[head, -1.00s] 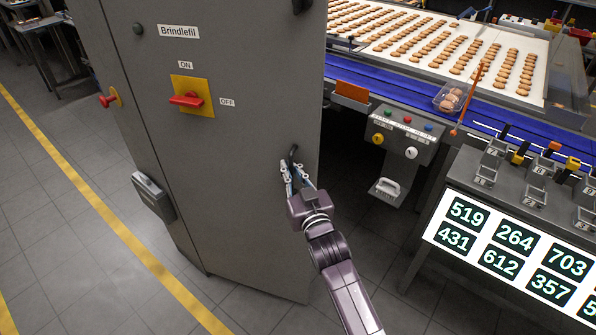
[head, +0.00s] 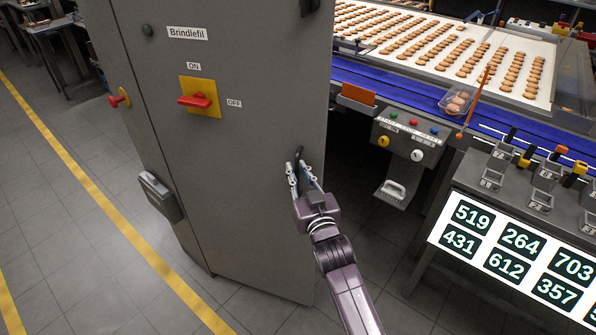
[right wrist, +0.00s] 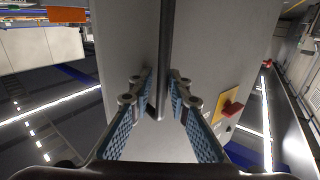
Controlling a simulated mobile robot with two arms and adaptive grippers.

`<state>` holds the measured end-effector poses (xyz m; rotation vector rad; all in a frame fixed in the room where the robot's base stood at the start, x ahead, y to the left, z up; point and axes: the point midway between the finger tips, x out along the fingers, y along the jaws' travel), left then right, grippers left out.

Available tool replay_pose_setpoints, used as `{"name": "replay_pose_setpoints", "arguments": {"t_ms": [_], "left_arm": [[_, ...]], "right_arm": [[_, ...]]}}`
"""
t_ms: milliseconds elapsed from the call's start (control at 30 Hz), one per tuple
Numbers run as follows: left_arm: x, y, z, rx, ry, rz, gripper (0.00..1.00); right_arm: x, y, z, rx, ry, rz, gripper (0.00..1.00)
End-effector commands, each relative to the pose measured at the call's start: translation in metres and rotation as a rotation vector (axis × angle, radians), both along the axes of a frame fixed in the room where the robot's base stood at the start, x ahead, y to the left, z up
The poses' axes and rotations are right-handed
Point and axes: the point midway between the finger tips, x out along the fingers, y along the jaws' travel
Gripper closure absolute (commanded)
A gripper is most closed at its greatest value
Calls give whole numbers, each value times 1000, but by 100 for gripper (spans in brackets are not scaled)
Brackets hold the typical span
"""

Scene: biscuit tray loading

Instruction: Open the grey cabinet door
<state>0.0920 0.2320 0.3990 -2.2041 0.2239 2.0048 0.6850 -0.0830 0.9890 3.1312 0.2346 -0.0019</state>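The grey cabinet door (head: 240,190) carries a "Brindlefil" label and looks closed, with no gap showing. Its dark upright handle (head: 299,154) is near the right edge of the door. My right gripper (head: 303,174) is at the handle. In the right wrist view the handle bar (right wrist: 164,50) runs between the two blue-padded fingers of the gripper (right wrist: 161,84). The fingers are apart, one on each side of the bar, with some space visible beside it. My left gripper is in neither view.
A red switch (head: 196,101) on a yellow plate is on the door. A red knob (head: 119,98) and a grey box (head: 157,193) are on the cabinet's left side. A button panel (head: 405,138) and conveyor (head: 400,86) stand at right. Floor (head: 90,240) at left is clear.

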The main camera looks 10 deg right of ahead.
Motion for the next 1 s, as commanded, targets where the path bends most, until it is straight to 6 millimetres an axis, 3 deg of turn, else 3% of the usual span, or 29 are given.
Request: {"name": "replay_pose_setpoints", "arguments": {"t_ms": [267,700,1000], "left_arm": [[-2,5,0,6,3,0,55],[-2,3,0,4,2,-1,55],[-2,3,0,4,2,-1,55]], "right_arm": [[-12,-1,-1,0,1,1,83],[-95,-14,-1,0,2,0,83],[-118,-18,0,0,-1,-1,83]]}}
